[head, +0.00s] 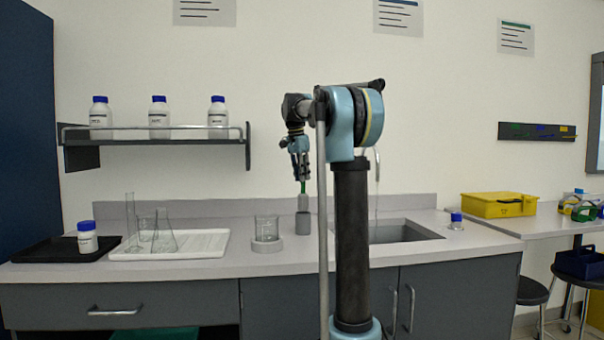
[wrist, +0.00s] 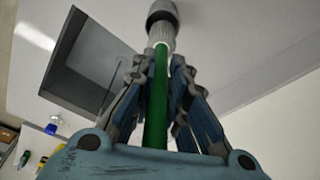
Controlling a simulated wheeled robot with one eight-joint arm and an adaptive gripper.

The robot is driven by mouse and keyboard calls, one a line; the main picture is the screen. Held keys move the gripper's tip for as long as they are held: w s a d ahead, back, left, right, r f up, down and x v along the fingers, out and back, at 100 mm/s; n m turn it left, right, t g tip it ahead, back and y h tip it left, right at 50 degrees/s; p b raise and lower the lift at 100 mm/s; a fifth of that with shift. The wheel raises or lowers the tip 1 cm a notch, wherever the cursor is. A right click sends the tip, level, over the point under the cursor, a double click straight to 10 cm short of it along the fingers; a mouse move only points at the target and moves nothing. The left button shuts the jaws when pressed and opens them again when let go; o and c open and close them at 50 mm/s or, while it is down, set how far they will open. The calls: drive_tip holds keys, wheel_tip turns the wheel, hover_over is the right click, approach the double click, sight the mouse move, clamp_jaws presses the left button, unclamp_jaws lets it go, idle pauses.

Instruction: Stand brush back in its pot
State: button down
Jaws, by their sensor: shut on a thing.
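The brush has a green handle (wrist: 157,100) and a pale grey bristle head (wrist: 162,36). My gripper (head: 302,174) is shut on the handle and holds the brush upright, head down. The brush also shows below the gripper in the head view (head: 303,202). The pot is a small grey cylinder (head: 303,223) standing on the counter directly under the brush. In the wrist view the pot's dark round end (wrist: 162,10) lies just past the bristle head. I cannot tell whether the bristle tip is inside the pot's mouth or just above it.
A beaker (head: 266,228) on a round grey base stands close left of the pot. A sink (head: 400,232) lies to the right. A white tray (head: 200,248) with glassware and a black tray (head: 45,252) with a bottle are farther left. A shelf (head: 155,137) holds bottles above.

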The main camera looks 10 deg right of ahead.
sight(302, 194)
drive_tip(key=shift+s+a+x, duration=0.1)
drive_tip(key=shift+a+x, duration=0.05)
drive_tip(key=shift+x, duration=0.8)
drive_tip(key=shift+s+a+x, duration=0.1)
drive_tip(key=shift+a+x, duration=0.1)
drive_tip(key=shift+x, duration=0.8)
drive_tip(key=shift+s+a+x, duration=0.1)
drive_tip(key=shift+a+x, duration=0.05)
drive_tip(key=shift+x, duration=0.8)
drive_tip(key=shift+f, duration=0.1)
drive_tip(key=c, duration=1.5)
unclamp_jaws()
drive_tip(key=v, duration=1.2)
drive_tip(key=shift+w+d, duration=0.1)
drive_tip(key=shift+f, duration=0.1)
